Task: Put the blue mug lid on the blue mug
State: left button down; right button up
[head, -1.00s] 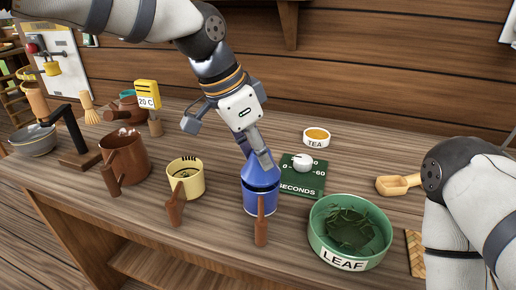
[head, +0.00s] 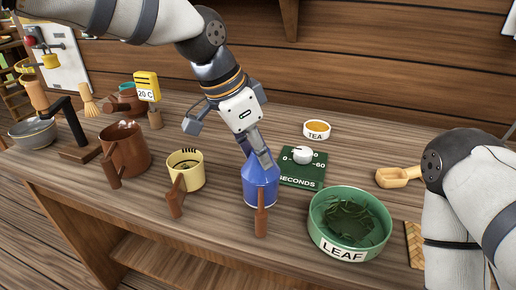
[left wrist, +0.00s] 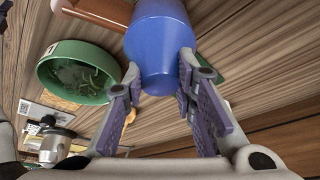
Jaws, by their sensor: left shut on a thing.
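The blue mug (head: 262,195) stands upright on the counter, its brown handle (head: 260,222) toward me. The blue mug lid (head: 260,174), a cone shape, is right over the mug's opening. The lid looks roughly level and touches or nearly touches the rim; I cannot tell if it is fully seated. My left gripper (head: 257,156) comes down from above and is shut on the lid's narrow upper part. In the left wrist view, the lid (left wrist: 160,68) is between the two finger pads and hides most of the mug. My right gripper is out of view.
A yellow cup (head: 186,170) and a brown pitcher (head: 128,150) stand left of the mug. The green leaf bowl (head: 328,240) is close on its right. A green timer board (head: 303,180) lies behind right, with a tea dish (head: 316,130) beyond.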

pick_arm(q)
jog(key=c, duration=1.2)
grip_release()
jog(key=v, duration=1.2)
